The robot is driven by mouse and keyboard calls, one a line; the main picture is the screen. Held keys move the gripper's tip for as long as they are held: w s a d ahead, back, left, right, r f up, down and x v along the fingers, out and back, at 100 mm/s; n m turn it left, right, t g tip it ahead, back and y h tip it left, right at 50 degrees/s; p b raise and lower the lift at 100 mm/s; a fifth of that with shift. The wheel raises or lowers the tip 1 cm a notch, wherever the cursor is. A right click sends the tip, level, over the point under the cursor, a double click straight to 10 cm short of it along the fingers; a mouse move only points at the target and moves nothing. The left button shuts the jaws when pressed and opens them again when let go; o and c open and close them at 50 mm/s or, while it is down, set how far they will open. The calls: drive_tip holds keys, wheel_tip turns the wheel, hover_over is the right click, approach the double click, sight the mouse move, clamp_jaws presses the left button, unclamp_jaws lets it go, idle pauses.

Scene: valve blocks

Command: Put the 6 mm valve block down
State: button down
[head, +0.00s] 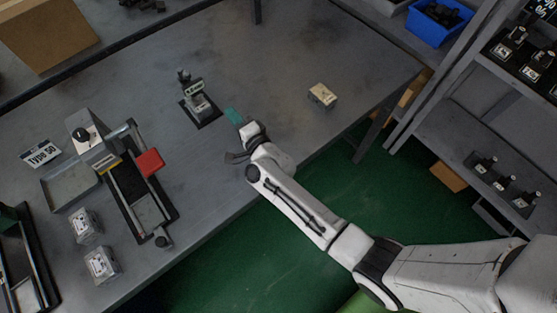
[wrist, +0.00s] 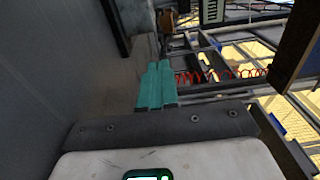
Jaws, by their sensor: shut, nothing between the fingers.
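My gripper (head: 233,115) is over the grey table near its front edge, with its teal fingers shut and nothing between them. The shut fingers also show in the wrist view (wrist: 156,86). A small block with a pale top (head: 322,96) sits apart on the table, to the right of my gripper. Two metal blocks with white labels (head: 85,226) (head: 101,265) stand at the lower left of the table. The labels are too small to read, so I cannot tell which block is the 6 mm valve block. No block shows at the fingers in the wrist view.
A small device on a black base (head: 200,107) stands just left of my gripper. Further left are a fixture with a red block (head: 150,162), a grey tray (head: 67,188) and a sign (head: 41,153). Shelves with valves (head: 502,180) stand right. The table around the pale-topped block is clear.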

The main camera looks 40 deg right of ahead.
drive_tip(key=s+b, duration=0.2)
drive_tip(key=s, duration=1.5)
drive_tip(key=shift+s+f+b, duration=0.1)
drive_tip(key=shift+f+b, duration=0.05)
drive_tip(key=shift+b, duration=0.25)
drive_tip(key=shift+s+d, duration=0.1)
drive_tip(key=shift+s, duration=0.45)
drive_tip(key=shift+r, duration=0.2)
